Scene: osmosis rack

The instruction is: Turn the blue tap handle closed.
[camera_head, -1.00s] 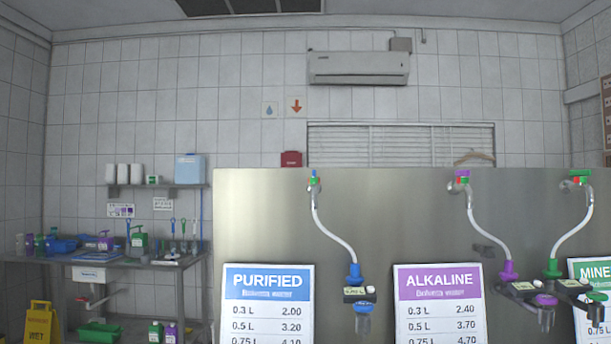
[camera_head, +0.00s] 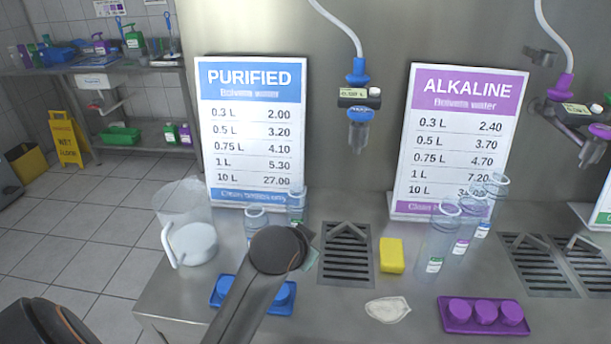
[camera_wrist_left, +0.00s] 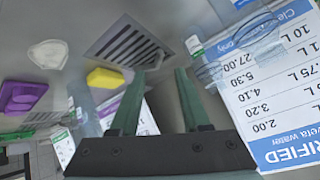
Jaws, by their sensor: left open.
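My right gripper is not in view.
A clear jug (camera_head: 188,225), clear bottles (camera_head: 439,240), a yellow sponge (camera_head: 391,255), a blue tray (camera_head: 262,308) and a purple tray (camera_head: 485,315) stand on the steel counter. The PURIFIED board (camera_head: 250,130) and ALKALINE board (camera_head: 457,140) flank the tap. A drain grate (camera_head: 346,262) lies below it.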

